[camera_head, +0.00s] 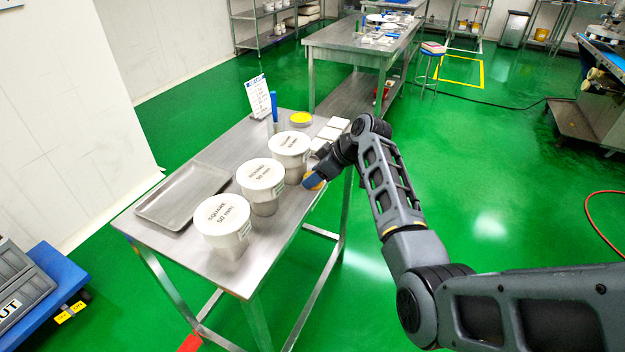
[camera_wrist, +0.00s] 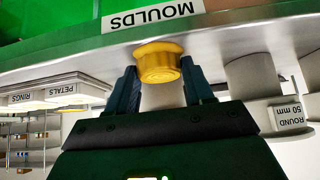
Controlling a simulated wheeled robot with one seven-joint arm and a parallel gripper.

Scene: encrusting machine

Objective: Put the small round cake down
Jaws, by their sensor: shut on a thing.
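The small round cake (camera_wrist: 158,65) is golden yellow with a wider rim, and in the wrist view it sits between my two dark fingertips. My gripper (camera_wrist: 161,88) is shut on it. In the head view my gripper (camera_head: 312,182) is at the right edge of the near metal table (camera_head: 195,257), beside the middle and far lidded pots. Only an orange-brown bit of the cake (camera_head: 314,180) shows there. The wrist view is upside down, with the table edge and its MOULDS label (camera_wrist: 152,15) close to the cake. I cannot tell whether the cake touches the table.
Three white-lidded pots stand in a row: SQUARE (camera_head: 222,215), a middle one (camera_head: 260,175) and ROUND (camera_head: 289,145). An empty metal tray (camera_head: 185,195) lies to their left. A yellow disc (camera_head: 301,119), white boxes (camera_head: 330,133) and a sign card (camera_head: 258,93) are at the far end.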

